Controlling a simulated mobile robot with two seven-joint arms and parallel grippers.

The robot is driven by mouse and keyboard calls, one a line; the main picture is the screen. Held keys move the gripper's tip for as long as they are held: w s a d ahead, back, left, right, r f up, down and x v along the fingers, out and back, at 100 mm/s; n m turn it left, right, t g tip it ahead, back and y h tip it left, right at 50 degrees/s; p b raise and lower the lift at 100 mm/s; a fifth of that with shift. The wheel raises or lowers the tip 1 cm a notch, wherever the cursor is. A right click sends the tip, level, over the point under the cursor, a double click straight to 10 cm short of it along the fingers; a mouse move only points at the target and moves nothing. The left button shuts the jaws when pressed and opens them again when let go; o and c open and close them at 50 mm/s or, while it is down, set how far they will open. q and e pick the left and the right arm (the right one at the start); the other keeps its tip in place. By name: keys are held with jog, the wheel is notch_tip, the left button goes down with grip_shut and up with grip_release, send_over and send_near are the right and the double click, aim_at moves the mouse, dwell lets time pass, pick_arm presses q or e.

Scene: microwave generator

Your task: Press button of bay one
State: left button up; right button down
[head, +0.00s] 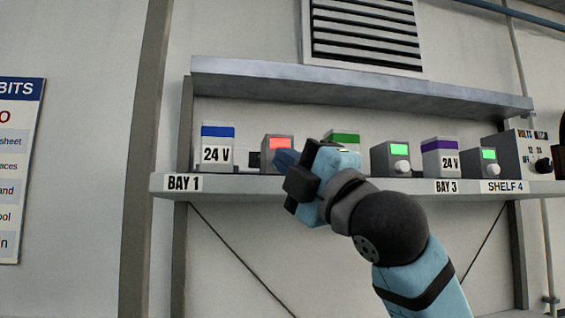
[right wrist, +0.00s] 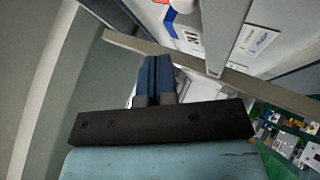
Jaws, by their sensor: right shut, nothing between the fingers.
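Bay one is at the left end of the grey shelf (head: 355,186), over the "BAY 1" label (head: 184,183). A white 24 V block with a blue top (head: 217,150) stands there. Beside it is a grey box with a red-lit screen (head: 278,144). My right gripper (head: 284,159) is in front of this box, its blue fingers shut and empty. It hides the box's lower part and any button there. I cannot tell whether the fingers touch the box. The shut fingers (right wrist: 158,66) also show in the right wrist view, near the shelf edge. My left gripper is not in view.
Right along the shelf are a green-topped block (head: 344,138), a green-screened box with a white knob (head: 391,158), a purple-topped 24 V block (head: 441,157), another green-screened box (head: 484,163) and a voltage meter (head: 518,150). An upper ledge (head: 350,86) overhangs them.

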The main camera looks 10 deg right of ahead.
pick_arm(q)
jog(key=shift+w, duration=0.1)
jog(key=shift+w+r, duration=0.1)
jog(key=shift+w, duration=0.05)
pick_arm(e)
jog(key=shift+s, duration=0.8)
